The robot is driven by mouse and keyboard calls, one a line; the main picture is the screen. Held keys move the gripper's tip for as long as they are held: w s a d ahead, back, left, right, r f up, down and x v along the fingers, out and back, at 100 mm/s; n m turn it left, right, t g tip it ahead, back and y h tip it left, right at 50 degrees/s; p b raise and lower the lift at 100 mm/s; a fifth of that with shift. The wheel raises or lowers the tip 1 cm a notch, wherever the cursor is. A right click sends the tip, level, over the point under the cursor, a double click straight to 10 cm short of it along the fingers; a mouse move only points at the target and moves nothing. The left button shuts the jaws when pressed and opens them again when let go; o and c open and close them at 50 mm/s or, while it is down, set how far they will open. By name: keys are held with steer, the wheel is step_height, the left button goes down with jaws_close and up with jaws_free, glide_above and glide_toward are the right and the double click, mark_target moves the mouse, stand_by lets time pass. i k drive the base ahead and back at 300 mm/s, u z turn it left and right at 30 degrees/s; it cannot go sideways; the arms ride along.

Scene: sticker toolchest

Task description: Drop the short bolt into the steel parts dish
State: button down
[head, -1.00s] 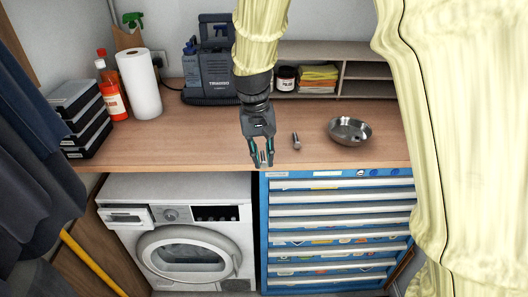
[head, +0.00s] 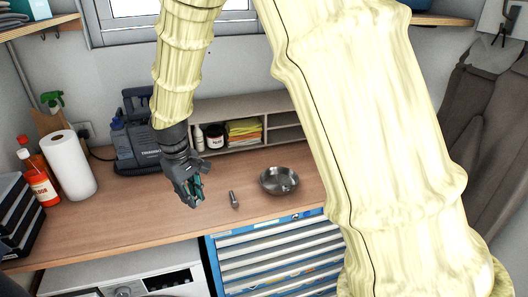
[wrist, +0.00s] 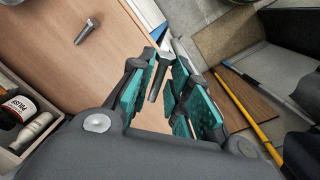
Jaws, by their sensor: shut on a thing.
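My gripper (head: 197,196) is shut on a bolt (wrist: 159,75), seen between its teal finger pads in the wrist view. The held bolt's head is near the fingertips and its shank points back toward the palm. A second grey bolt (head: 234,199) lies on the bench right of my gripper; it also shows in the wrist view (wrist: 84,34). I cannot tell for sure which bolt is shorter. The round steel parts dish (head: 270,184) stands on the bench to the right of the loose bolt. My gripper is left of the dish, apart from it.
The wooden bench (head: 110,215) is clear at its front left. A blue tool chest (head: 270,262) is below its right part. A shelf with yellow cloths (head: 243,130) and a dark power-tool case (head: 142,140) stand behind. A paper roll (head: 72,165) stands at left.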

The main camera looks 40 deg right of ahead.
mark_target(286, 182)
steer(key=i, duration=1)
steer(key=z, duration=1.25)
